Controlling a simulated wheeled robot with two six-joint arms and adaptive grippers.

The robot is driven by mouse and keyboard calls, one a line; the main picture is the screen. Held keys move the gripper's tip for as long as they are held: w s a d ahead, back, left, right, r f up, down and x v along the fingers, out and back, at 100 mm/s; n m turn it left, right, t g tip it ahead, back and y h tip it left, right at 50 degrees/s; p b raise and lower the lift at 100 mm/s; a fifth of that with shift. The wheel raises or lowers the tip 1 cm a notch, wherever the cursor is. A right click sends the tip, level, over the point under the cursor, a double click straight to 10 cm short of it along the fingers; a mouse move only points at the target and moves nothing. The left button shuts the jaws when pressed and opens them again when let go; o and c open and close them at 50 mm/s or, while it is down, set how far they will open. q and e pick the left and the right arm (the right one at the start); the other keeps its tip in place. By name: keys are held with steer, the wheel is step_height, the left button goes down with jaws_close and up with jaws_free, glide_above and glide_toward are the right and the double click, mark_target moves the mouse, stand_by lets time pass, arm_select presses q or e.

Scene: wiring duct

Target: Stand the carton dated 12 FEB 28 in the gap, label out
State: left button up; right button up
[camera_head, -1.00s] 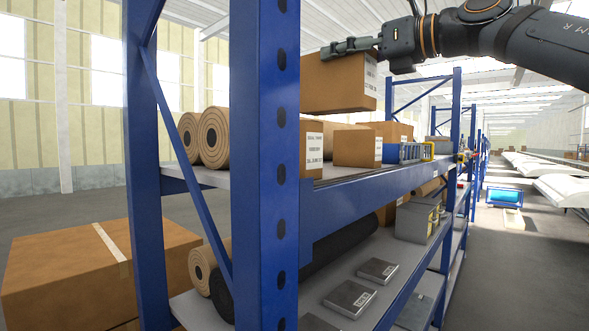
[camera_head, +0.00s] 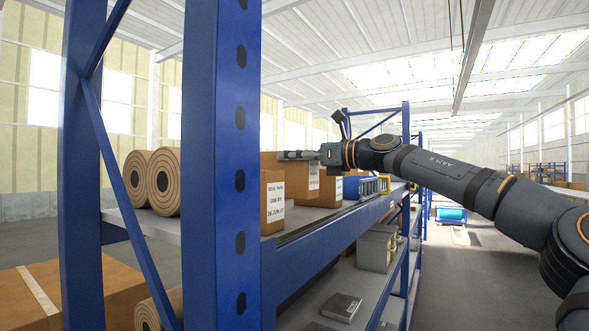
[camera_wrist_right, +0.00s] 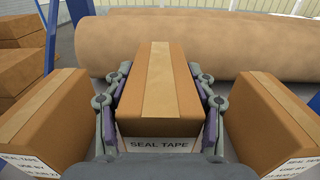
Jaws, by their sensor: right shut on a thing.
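My right gripper (camera_head: 298,155) is shut on a brown carton, whose white label shows in the head view (camera_head: 314,175); its date is too small to read. In the wrist view the fingers (camera_wrist_right: 160,108) grip both sides of this carton (camera_wrist_right: 160,80), with "SEAL TAPE" showing on its near face. It is upright between two neighbouring cartons, one at left (camera_wrist_right: 42,112) and one at right (camera_wrist_right: 275,112), with room on both sides. I cannot tell whether its base touches the shelf. The nearer neighbour (camera_head: 271,190) has an outward label ending in JUN 27. My left gripper is out of view.
The shelf (camera_head: 140,222) sits in a blue rack whose post (camera_head: 222,200) stands close in front. Large brown rolls (camera_wrist_right: 200,45) lie behind the cartons. A blue crate (camera_head: 373,187) stands farther along the shelf.

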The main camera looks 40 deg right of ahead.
mark_target(296, 175)
steer(key=shift+s+d+f, duration=0.1)
steer(key=shift+d+f, duration=0.05)
steer(key=shift+d, duration=0.05)
steer(key=shift+s+f, duration=0.15)
steer(key=f, duration=0.1)
steer(key=f+p, duration=0.1)
steer(key=f, duration=0.1)
steer(key=shift+w+f, duration=0.2)
steer(key=shift+w, duration=0.2)
steer(key=shift+w+d+f, duration=0.1)
steer(key=shift+d+f, duration=0.1)
steer(key=shift+d, duration=0.1)
steer(key=shift+s+a, duration=0.2)
steer(key=o, duration=1.2)
steer(key=shift+a, duration=0.1)
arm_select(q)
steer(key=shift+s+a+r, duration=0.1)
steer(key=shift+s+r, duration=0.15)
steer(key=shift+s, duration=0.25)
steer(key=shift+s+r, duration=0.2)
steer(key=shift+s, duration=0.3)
arm_select(e)
steer(key=shift+o, duration=0.7)
